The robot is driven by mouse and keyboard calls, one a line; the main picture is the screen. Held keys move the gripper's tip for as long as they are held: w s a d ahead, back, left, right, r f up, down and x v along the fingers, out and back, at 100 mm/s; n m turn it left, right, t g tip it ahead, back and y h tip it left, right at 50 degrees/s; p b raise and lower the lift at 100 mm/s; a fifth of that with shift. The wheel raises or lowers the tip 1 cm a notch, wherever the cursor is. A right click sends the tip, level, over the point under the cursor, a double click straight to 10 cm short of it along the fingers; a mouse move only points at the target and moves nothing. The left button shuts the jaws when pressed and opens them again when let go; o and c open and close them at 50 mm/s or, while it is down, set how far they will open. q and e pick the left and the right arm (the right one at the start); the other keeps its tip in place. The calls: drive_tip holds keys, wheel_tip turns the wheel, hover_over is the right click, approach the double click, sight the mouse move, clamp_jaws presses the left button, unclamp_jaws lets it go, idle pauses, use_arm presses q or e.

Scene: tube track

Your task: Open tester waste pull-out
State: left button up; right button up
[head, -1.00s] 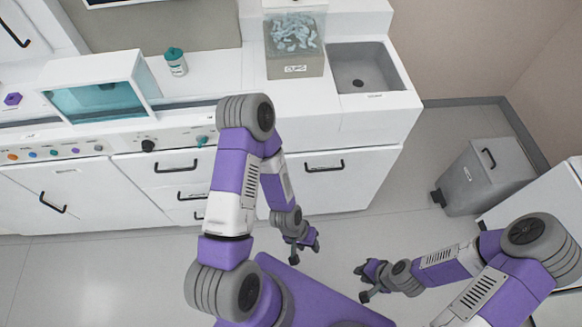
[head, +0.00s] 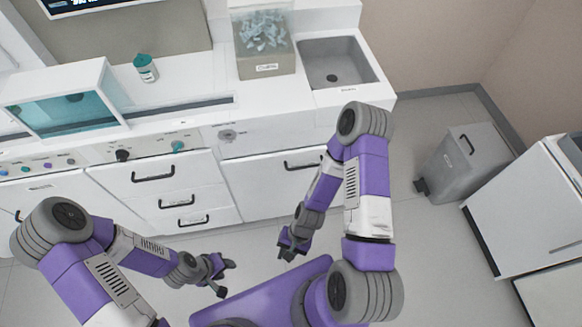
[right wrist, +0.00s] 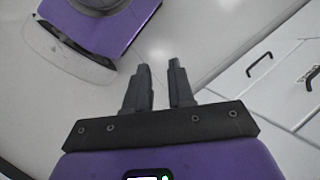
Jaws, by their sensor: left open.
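The wide white front under the counter with a dark bar handle (head: 303,163), below the clear box and sink, may be the tester waste pull-out; I cannot read a label on it. It sits flush and closed. My left gripper (head: 222,275) is open and empty over the floor, left of my purple base and below the drawer stack. My right gripper (head: 292,247) is over the floor in front of the wide front, apart from its handle. In the right wrist view, the right fingers (right wrist: 160,85) stand apart with nothing between them.
A stack of closed drawers (head: 178,202) stands left of the wide front. On the counter are a clear box of pale pieces (head: 263,45), a sink (head: 338,62) and a teal-capped jar (head: 145,68). A grey bin (head: 455,165) and white cabinet (head: 530,205) stand at right. Floor between is clear.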

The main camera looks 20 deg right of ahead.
sight(305, 167)
drive_tip(key=w+a+m+t+y+b, duration=0.1)
drive_tip(key=w+m+t+y+b, duration=0.3)
drive_tip(key=m, duration=0.7)
drive_tip(key=w+a+m+t+y+p, duration=0.1)
drive_tip(key=w+a+m+y, duration=0.15)
drive_tip(key=m+y, duration=0.55)
drive_tip(key=w+d+m+t+h+b, duration=0.1)
drive_tip(key=w+d+m+t+h, duration=0.35)
drive_tip(key=d+m, duration=0.35)
drive_tip(key=w+d+m+t+h+b, duration=0.1)
drive_tip(key=w+d+m+t+h, duration=0.4)
drive_tip(key=d+m, duration=0.3)
drive_tip(key=w+d+m+t+h, duration=0.3)
drive_tip(key=d+m+t+h, duration=0.1)
drive_tip(key=d+m+t, duration=0.4)
drive_tip(key=shift+m+g, duration=0.3)
drive_tip(key=shift+g, duration=0.25)
drive_tip(key=shift+b+x, duration=1.05)
drive_tip(key=shift+x, duration=2.55)
clamp_jaws()
